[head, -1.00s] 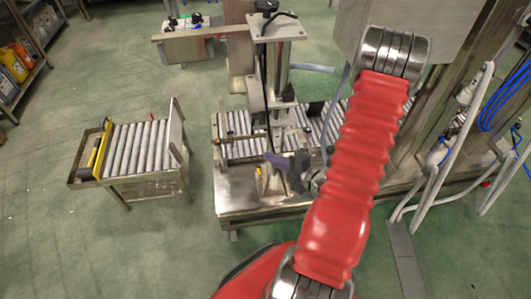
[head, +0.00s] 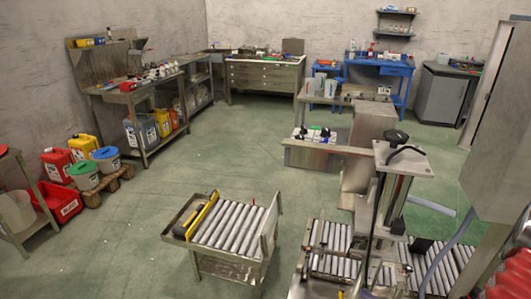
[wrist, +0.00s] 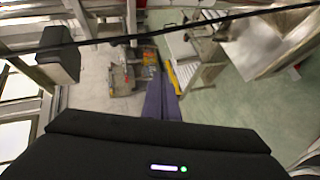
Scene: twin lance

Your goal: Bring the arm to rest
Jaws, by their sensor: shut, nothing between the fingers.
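My gripper (wrist: 162,85) shows in the wrist view as narrow dark purple fingers, close together, beyond my black wrist housing. It is shut with nothing held. A strip of my red arm (head: 512,280) shows at the lower right corner of the head view. The rest of the arm is outside that picture, and I cannot make out the gripper there.
A steel machine with a post (head: 397,190) and roller conveyor stands at the lower right, close to my arm. A small roller cart (head: 232,232) stands left of it. Workbenches line the walls. Green floor (head: 110,240) is open at left. A dark cable (wrist: 200,27) crosses the wrist view.

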